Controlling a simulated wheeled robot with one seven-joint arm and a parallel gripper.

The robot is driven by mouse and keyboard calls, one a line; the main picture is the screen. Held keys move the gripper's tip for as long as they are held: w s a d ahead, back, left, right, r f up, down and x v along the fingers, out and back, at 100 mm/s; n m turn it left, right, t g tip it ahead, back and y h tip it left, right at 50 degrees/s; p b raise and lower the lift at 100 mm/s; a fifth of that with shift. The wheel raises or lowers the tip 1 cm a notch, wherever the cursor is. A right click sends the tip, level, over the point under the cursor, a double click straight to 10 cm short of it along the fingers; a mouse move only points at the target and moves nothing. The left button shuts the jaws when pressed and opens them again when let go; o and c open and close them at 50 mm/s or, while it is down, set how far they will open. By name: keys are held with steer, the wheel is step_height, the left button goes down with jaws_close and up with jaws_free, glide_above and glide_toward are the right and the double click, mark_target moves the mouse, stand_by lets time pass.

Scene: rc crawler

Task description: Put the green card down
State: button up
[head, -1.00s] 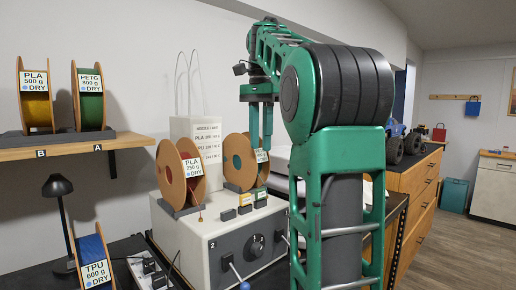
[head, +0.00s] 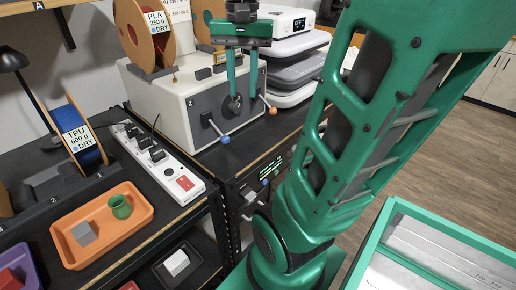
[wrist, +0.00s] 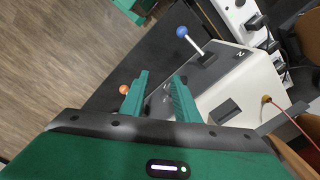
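My gripper (head: 242,90) hangs in front of the grey-white machine (head: 160,105) in the head view, fingers pointing down. Its two green fingers stand apart, with the machine's dark knob showing behind and between them. In the wrist view the gripper (wrist: 160,80) is also open, and I see nothing held between the fingers. I cannot make out a green card in either view now. The gripper hides part of the machine's top and front, including the space behind it.
The machine's blue-knobbed lever (head: 224,139) and orange-knobbed lever (head: 272,110) stick out near my gripper. A power strip (head: 165,165) and an orange tray (head: 70,222) with a grey cube and green pot lie left. Grey stacked cases (head: 290,70) stand right.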

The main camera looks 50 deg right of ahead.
steer(key=s+a+f+n, duration=0.1)
steer(key=s+f, duration=0.2)
steer(key=f, duration=0.1)
steer(key=s+a+f+n, duration=0.2)
steer(key=s+f, duration=0.2)
steer(key=f, duration=0.1)
steer(key=s+a+f+n, duration=0.1)
steer(key=s+a+f, duration=0.1)
steer(key=f, duration=0.3)
steer(key=shift+s+a+f+n, duration=0.1)
steer(key=shift+s+f+n, duration=0.1)
steer(key=shift+s, duration=0.15)
steer(key=shift+s+a+f+n, duration=0.1)
steer(key=shift+s+n, duration=0.1)
steer(key=shift+s, duration=0.1)
steer(key=shift+o, duration=0.6)
steer(key=shift+w, duration=0.1)
